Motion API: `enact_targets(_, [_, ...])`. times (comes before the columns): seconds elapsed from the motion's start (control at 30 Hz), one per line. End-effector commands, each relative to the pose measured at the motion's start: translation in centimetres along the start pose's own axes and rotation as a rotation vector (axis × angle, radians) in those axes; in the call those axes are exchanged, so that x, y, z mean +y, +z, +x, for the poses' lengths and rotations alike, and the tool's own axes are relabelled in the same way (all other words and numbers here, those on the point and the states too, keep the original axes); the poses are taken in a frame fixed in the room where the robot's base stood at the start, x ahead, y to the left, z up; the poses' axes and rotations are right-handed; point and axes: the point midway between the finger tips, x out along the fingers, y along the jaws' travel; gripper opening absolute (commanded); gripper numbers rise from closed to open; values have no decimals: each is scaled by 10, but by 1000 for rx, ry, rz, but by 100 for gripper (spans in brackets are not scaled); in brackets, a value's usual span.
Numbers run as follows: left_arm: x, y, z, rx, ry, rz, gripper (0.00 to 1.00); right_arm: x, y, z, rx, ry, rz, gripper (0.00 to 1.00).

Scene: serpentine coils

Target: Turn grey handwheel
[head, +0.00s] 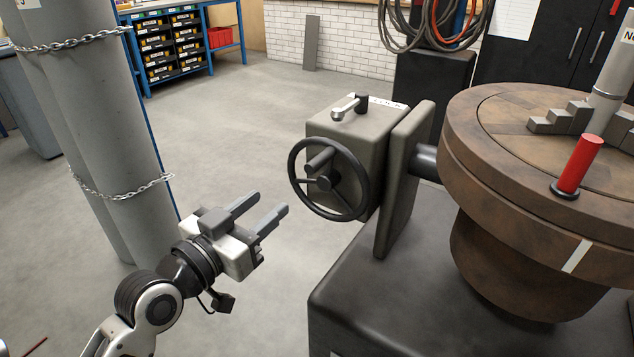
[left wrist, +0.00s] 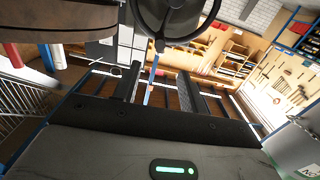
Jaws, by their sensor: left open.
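The grey handwheel (head: 329,180) is a dark ring with spokes, a hub and a crank knob. It is mounted on the front of a grey gearbox (head: 362,140) in the head view. In the left wrist view part of the handwheel (left wrist: 172,32) shows at the top, cut off by the frame edge. My left gripper (head: 265,212) is open and empty, left of and a little below the handwheel, apart from it. In the left wrist view its two fingers (left wrist: 160,90) stand below the wheel's hub. My right gripper is not in view.
A brown round table (head: 500,206) with a red upright handle (head: 580,165) stands right of the gearbox on a dark base (head: 400,295). Grey pipes wrapped in chain (head: 95,120) stand at the left. Open floor (head: 230,130) lies between the pipes and gearbox.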

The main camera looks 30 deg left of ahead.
Motion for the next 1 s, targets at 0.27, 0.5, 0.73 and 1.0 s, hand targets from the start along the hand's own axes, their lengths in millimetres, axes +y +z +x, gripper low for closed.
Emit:
enact_targets(0.27, [0,-4,39,5,-1,-2,42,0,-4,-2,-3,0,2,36])
enact_targets(0.5, [0,-3,92,4,0,-3,42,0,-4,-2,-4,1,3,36])
enact_targets(0.73, [1,-2,135,1,1,-2,42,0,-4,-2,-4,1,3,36])
enact_targets(1.0, [0,-1,156,-1,0,-1,42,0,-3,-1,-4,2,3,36])
